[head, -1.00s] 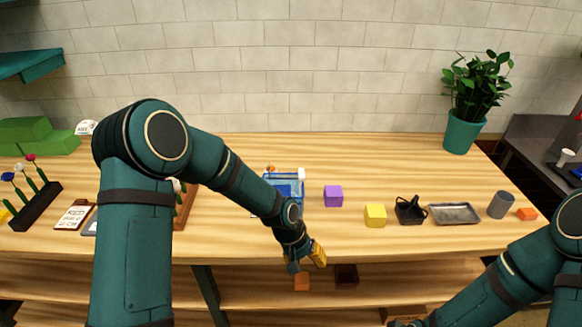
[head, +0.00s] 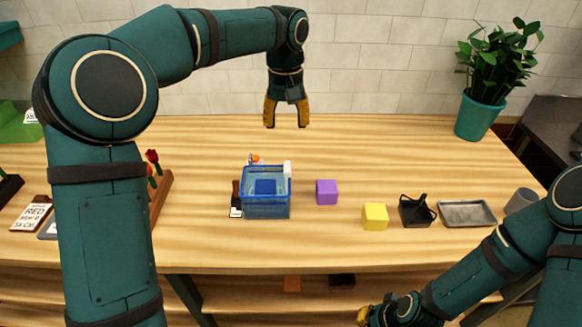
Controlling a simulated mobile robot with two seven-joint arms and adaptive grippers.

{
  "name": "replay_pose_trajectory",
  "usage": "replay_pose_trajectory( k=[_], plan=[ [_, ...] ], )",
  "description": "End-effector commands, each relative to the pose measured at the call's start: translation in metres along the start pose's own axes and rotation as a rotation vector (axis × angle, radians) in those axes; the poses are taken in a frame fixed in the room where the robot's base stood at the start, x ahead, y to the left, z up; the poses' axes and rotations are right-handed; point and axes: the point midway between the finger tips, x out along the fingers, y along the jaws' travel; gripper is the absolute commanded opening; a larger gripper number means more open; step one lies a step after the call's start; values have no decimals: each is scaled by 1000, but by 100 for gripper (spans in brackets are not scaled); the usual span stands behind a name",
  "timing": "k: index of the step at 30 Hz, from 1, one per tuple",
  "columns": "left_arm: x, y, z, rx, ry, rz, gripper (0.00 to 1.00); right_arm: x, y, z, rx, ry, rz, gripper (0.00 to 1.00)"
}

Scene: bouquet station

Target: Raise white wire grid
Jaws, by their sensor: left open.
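A clear blue tank (head: 252,207) stands on the table near the middle, with a blue shape inside. A small white piece (head: 287,168) sits at its back right corner. I cannot make out a white wire grid; any grid in the tank is too small or faint to tell. My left gripper (head: 286,122) hangs fingers down, open and empty, above the back of the table behind the tank, apart from it. My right gripper (head: 364,318) is low at the bottom edge, in front of the table; its fingers are partly cut off.
A purple cube (head: 326,192), a yellow cube (head: 375,216), a black basket (head: 417,210), a metal tray (head: 466,213) and a grey cup (head: 519,201) stand right of the tank. A potted plant (head: 480,115) is at the back right. The back middle of the table is clear.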

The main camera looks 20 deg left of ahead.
Motion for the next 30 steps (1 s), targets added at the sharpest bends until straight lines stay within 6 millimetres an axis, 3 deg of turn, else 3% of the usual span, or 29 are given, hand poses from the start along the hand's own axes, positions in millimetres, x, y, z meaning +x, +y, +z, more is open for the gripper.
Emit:
replay_pose_trajectory(
  k=[8,21,30],
  plan=[
    [26,-1,0,-1,-4,-2,50,7,2,2,-2,-3,0,0],
    [110,-1,0,0,-4,-1,50,22,8,9,-7,-18,-2,0],
    [139,0,0,-1,-1,1,50,25,9,11,-8,-22,-3,0]
  ],
)
